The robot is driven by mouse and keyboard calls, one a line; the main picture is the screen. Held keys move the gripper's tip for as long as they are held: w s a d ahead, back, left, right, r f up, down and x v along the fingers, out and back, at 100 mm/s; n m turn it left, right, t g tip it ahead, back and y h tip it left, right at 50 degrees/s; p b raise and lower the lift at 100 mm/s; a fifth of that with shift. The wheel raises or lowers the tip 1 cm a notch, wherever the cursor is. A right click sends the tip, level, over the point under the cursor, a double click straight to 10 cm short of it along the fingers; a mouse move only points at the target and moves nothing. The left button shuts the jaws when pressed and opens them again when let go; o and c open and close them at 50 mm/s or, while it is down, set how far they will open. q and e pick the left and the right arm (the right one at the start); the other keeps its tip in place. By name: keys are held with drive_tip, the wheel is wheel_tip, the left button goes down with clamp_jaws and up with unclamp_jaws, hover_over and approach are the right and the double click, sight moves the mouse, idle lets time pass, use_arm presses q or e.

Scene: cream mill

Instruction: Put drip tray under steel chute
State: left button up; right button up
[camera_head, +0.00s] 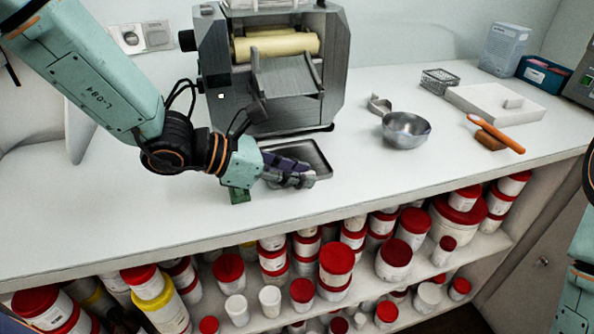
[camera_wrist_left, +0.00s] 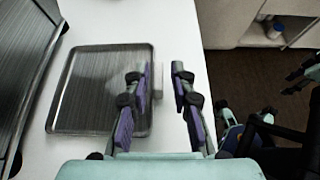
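The drip tray (camera_head: 318,153) is a shallow, dark metal rectangle flat on the white counter, in front of the mill; it also shows in the left wrist view (camera_wrist_left: 88,90). The steel chute (camera_head: 286,78) slopes out of the mill's front, behind the tray. My left gripper (camera_head: 303,180) is at the tray's front edge and hides part of it. In the left wrist view its purple-padded fingers (camera_wrist_left: 159,72) are apart, one over the tray and one outside its rim. Contact cannot be told. Part of my right gripper (camera_wrist_left: 299,76) shows at the right edge, its opening unclear.
The grey mill (camera_head: 335,60) with pale rollers stands behind the tray. A steel bowl (camera_head: 406,130), an orange-handled tool (camera_head: 498,134) and a white slab (camera_head: 510,103) are to the right. Red-lidded jars (camera_head: 337,262) fill the shelf below. The counter's left is clear.

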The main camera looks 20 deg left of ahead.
use_arm(q)
drive_tip(key=shift+o, duration=0.5)
drive_tip(key=shift+w, duration=0.15)
drive_tip(key=shift+r+p, duration=0.7)
drive_tip(key=shift+p, duration=0.1)
drive_tip(key=shift+p+v, duration=0.55)
drive_tip(key=shift+v, duration=1)
drive_tip(key=p+v, duration=0.2)
drive_tip(key=shift+s+a+r, duration=0.15)
drive_tip(key=shift+s+a, duration=0.05)
drive_tip(key=p+v, duration=0.3)
drive_tip(key=p, duration=0.2)
drive_tip(key=shift+s+a+r, duration=0.1)
drive_tip(key=shift+a+r, duration=0.05)
drive_tip(key=p+v, duration=0.2)
drive_tip(key=p, duration=0.1)
drive_tip(key=shift+p, duration=0.35)
drive_tip(key=shift+s+a+p, duration=0.25)
drive_tip(key=shift+a+p, duration=0.1)
drive_tip(key=shift+p, duration=0.4)
